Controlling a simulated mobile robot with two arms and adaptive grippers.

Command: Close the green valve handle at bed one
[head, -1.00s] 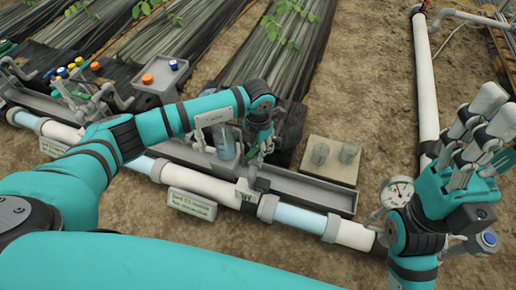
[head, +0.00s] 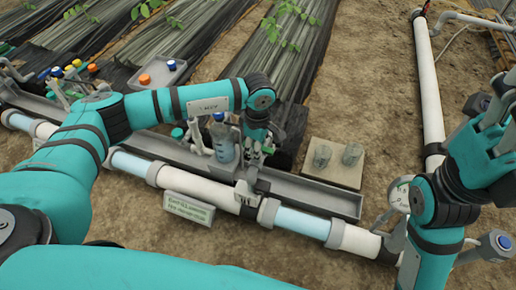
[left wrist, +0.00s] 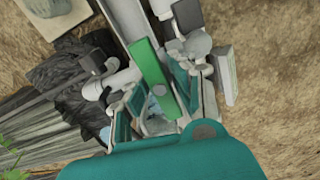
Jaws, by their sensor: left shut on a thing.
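The green valve handle (left wrist: 152,75) is a flat green bar in the left wrist view, lying lengthwise between the fingers of my left gripper (left wrist: 155,108). My left gripper is shut on it. In the head view my left gripper (head: 252,158) points down at the pipe by the grey trough, and it hides the handle there. My right gripper (head: 492,105) is raised at the right edge, away from the valve and partly cut off; its opening is unclear.
A white pipe with clear bluish sections (head: 298,222) runs along the grey trough (head: 320,196). A label plate (head: 188,209) is in front. A beaker (head: 223,150) stands close left of my gripper. A board (head: 335,172) holds two glass cups. A gauge (head: 399,194) is partly hidden by my right arm.

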